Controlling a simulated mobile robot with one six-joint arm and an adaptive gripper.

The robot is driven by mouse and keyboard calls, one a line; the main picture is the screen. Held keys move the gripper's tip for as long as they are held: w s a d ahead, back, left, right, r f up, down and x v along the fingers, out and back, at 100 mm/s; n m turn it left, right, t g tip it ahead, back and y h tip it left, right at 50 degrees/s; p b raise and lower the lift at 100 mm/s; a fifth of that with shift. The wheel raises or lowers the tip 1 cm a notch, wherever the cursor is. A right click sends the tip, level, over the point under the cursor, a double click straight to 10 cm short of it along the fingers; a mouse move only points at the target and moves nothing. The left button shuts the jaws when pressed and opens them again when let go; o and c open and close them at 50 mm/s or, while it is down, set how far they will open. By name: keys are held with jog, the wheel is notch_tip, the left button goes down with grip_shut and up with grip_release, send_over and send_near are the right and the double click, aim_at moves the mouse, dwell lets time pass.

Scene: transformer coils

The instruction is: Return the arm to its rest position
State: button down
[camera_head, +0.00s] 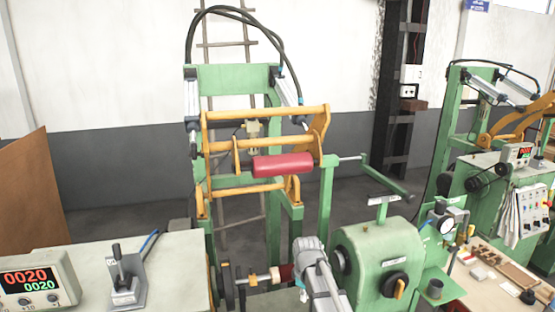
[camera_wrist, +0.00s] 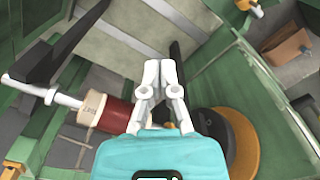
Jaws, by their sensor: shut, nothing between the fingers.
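My gripper (camera_wrist: 160,72) shows in the wrist view with its two pale fingers together and nothing between them. In the head view my grey arm (camera_head: 316,268) reaches up from the bottom edge, in front of the winding machine's shaft; I cannot make out the fingertips there. A dark red coil (camera_wrist: 112,114) with a pale end sits on the shaft, left of my fingers in the wrist view and apart from them. In the head view only a small part of the coil (camera_head: 286,272) shows beside my arm.
A green machine housing (camera_head: 375,258) stands close to the right of my arm. Behind is a green and yellow frame with a red roller (camera_head: 282,165). A counter display (camera_head: 35,282) stands on the left bench. A second machine stands at the right.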

jog(key=s+d+f+m+b, duration=0.4)
jog(key=s+m, duration=0.1)
jog(key=s, duration=0.2)
jog(key=s+d+f+m+b, duration=0.3)
jog(key=s+d+f+m, duration=0.1)
jog(key=s, duration=0.3)
jog(key=shift+d+f+m+b, duration=0.3)
jog(key=shift+f+m+b, duration=0.15)
jog(key=shift+m, duration=0.45)
jog(key=shift+s, duration=0.1)
jog(key=c, duration=0.6)
grip_release()
